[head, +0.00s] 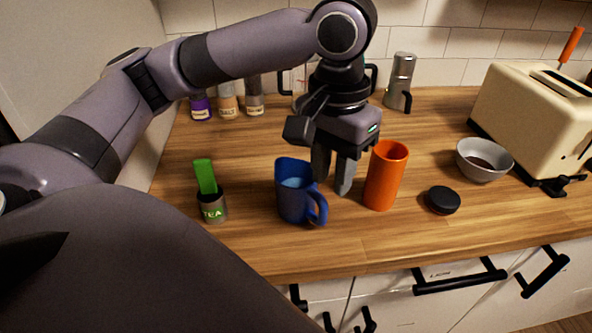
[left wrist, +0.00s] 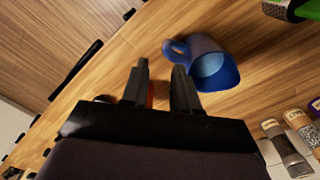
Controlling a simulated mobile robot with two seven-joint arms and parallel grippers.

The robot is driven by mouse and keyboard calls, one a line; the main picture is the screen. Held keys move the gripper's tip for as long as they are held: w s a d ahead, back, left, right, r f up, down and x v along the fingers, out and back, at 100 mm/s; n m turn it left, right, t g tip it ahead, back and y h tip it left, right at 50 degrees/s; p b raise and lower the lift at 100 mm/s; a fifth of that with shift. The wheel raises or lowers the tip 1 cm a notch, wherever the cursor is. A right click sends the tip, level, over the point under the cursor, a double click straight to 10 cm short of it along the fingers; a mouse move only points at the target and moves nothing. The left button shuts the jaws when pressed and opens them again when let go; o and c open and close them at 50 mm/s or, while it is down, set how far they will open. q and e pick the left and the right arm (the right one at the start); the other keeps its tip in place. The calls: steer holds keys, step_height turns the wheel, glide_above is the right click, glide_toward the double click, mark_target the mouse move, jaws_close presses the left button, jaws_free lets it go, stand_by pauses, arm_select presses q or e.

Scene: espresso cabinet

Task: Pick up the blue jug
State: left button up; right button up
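The blue jug (head: 292,200) stands upright on the wooden counter, its opening up and its handle toward the front right. My left gripper (head: 333,182) points down over the counter, between the jug and an orange cup. Its two fingers are apart with nothing held between them. In the left wrist view the jug (left wrist: 212,68) lies just beyond the right-hand finger, with its handle near that fingertip. I cannot tell whether the finger touches the jug. The left gripper (left wrist: 160,75) is open there too. My right gripper does not show.
The orange cup (head: 385,178) stands close right of the left gripper. A tea tin (head: 212,208) with a green scoop-like piece is at the left. A black lid (head: 442,200), grey bowl (head: 484,160) and cream toaster (head: 535,115) are at the right. Jars (head: 228,103) line the back.

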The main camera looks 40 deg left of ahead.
mark_target(322, 227)
arm_select(q)
steer(key=shift+a+r, duration=0.15)
steer(key=shift+a, duration=0.25)
steer(key=shift+w+a+f, duration=0.1)
steer(key=shift+a+f, duration=0.05)
steer(key=shift+f, duration=0.05)
step_height(322, 227, down, 12)
steer(key=shift+r+b, duration=0.25)
steer(key=shift+b, duration=0.6)
steer(key=shift+r, duration=0.1)
jaws_close()
